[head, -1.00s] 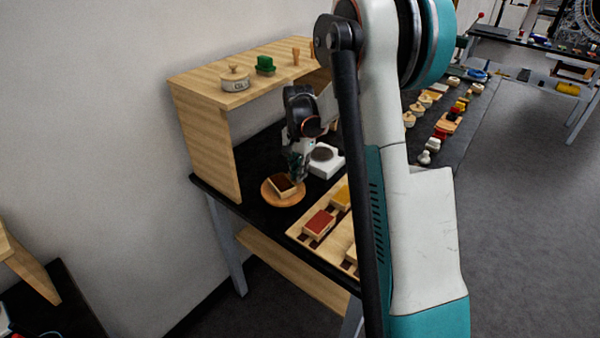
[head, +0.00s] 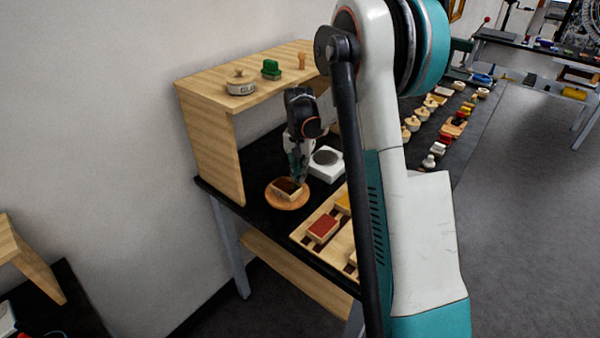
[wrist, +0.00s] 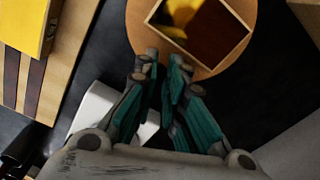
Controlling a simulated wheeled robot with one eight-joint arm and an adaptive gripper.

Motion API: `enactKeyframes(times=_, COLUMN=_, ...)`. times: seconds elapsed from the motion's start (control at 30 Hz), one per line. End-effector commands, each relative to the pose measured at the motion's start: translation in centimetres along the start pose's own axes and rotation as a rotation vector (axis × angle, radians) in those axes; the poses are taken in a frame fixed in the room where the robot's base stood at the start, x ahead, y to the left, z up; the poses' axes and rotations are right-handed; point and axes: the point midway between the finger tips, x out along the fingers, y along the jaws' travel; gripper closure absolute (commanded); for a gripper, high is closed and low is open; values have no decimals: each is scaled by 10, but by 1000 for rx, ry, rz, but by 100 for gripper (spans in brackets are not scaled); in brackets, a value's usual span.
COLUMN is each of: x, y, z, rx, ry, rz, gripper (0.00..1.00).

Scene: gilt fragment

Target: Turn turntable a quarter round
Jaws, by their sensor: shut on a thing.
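The turntable (head: 274,201) is a round wooden disc on the black bench; it also shows at the top of the wrist view (wrist: 136,28). An open square wooden box (head: 290,188) sits on it; in the wrist view the box (wrist: 222,32) has a dark brown and yellow inside and stands at an angle. My gripper (head: 299,181) is at the turntable's edge beside the box. In the wrist view its fingers (wrist: 165,60) are close together over the near rim, shut on the turntable's edge. The exact contact is hidden by the fingertips.
A white device with a round grey top (head: 325,163) stands just behind the gripper. A wooden tray (head: 318,215) with red and yellow blocks lies to the right of the turntable.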

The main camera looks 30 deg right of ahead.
Motion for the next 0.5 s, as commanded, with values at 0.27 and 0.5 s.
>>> enactKeyframes(times=0.27, x=0, y=0, z=0, rx=-3, ry=0, rz=0, gripper=100)
enactKeyframes(times=0.5, x=0, y=0, z=0, rx=-2, ry=0, rz=0, gripper=79)
